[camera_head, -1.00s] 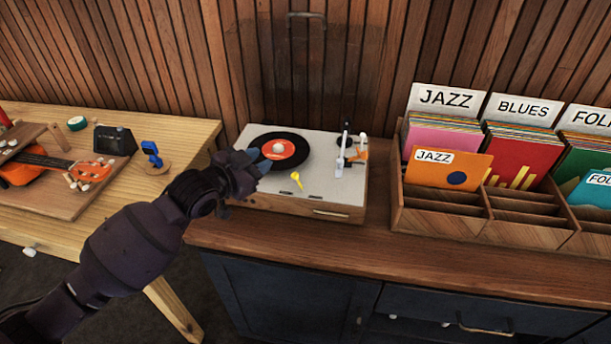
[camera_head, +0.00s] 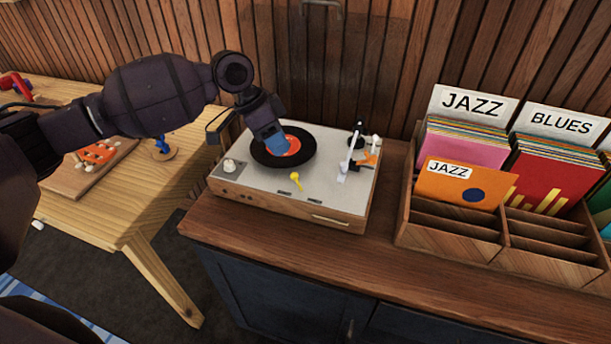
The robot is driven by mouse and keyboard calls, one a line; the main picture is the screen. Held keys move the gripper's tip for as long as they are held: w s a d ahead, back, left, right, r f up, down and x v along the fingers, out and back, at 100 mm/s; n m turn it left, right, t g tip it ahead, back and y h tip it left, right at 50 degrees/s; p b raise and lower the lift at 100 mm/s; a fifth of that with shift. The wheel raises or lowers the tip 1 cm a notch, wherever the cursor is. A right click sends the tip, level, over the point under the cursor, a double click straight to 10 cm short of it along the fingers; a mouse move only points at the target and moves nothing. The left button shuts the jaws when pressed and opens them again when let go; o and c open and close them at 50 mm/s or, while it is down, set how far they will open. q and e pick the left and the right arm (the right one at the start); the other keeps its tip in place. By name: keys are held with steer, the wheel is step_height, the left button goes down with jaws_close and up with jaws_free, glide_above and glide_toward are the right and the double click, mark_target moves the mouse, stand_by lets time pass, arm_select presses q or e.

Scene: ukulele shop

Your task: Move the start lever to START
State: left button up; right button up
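The turntable (camera_head: 330,205) stands on the wooden cabinet top, with a black record (camera_head: 262,158) with an orange label on its platter. A small yellow lever (camera_head: 296,181) sits on its grey top plate, in front of the record; I take it to be the start lever. Its markings are too small to read. My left gripper (camera_head: 278,146) points down over the record, behind and left of the yellow lever and apart from it. Its blue fingertips cover part of the record, and whether they are open or shut is unclear. My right gripper is not in view.
The white tonearm (camera_head: 350,157) is at the turntable's right side, and a silver knob (camera_head: 230,166) is at its left front. A wooden record crate (camera_head: 450,238) stands to the right. The wooden table (camera_head: 125,215) is at left. The cabinet top (camera_head: 290,245) in front is clear.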

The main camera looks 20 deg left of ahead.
mark_target(297, 177)
arm_select(q)
steer(key=x, duration=0.3)
steer(key=b+x, duration=0.1)
steer(key=x, duration=0.3)
steer(key=s+x, duration=0.1)
steer(key=x, duration=0.2)
steer(key=shift+f, duration=0.45)
steer(key=shift+c, duration=0.4)
steer(key=shift+r, duration=0.1)
jaws_close()
